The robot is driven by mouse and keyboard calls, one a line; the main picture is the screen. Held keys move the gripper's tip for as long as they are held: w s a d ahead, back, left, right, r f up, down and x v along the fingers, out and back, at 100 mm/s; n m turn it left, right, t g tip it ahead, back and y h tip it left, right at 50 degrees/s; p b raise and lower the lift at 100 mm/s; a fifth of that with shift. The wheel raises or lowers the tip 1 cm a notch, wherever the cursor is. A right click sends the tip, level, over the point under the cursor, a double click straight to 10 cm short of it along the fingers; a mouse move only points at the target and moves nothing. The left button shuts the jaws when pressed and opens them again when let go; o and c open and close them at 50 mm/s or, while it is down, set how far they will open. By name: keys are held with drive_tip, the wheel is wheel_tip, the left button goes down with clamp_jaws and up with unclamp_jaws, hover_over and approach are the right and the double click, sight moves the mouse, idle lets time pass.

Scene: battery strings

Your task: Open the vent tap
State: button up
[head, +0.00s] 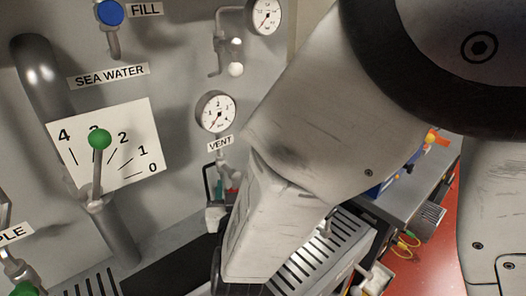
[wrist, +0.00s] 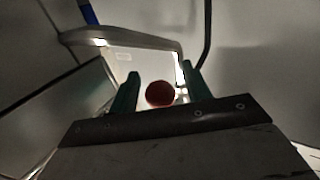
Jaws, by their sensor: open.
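The VENT label (head: 220,143) is on the grey panel below a round gauge, with a short pipe (head: 222,166) under it. Small red and green parts show below that pipe, partly hidden by my arm. In the wrist view, my gripper (wrist: 160,72) is open, with two dark green fingers apart. A round red knob (wrist: 160,94) shows between the fingers, and it looks like the vent tap's handle. I cannot tell whether the fingers touch it. The rest of the tap is hidden behind my arm in the head view.
A green-knobbed lever (head: 99,139) stands before a numbered plate (head: 132,167) at left. The blue FILL knob (head: 110,12) and a white-knobbed tap (head: 236,70) are higher up. A pressure gauge (head: 216,112) is just above the VENT label. Slotted grey bench tops lie below.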

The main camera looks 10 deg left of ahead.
drive_tip(key=c, duration=1)
drive_tip(key=shift+w+d+n+t, duration=0.2)
drive_tip(key=shift+n+t, duration=0.1)
drive_tip(key=shift+n, duration=0.3)
drive_tip(key=o, duration=1)
drive_tip(key=v, duration=0.7)
drive_tip(key=shift+s+d, duration=0.2)
drive_tip(key=shift+s, duration=0.15)
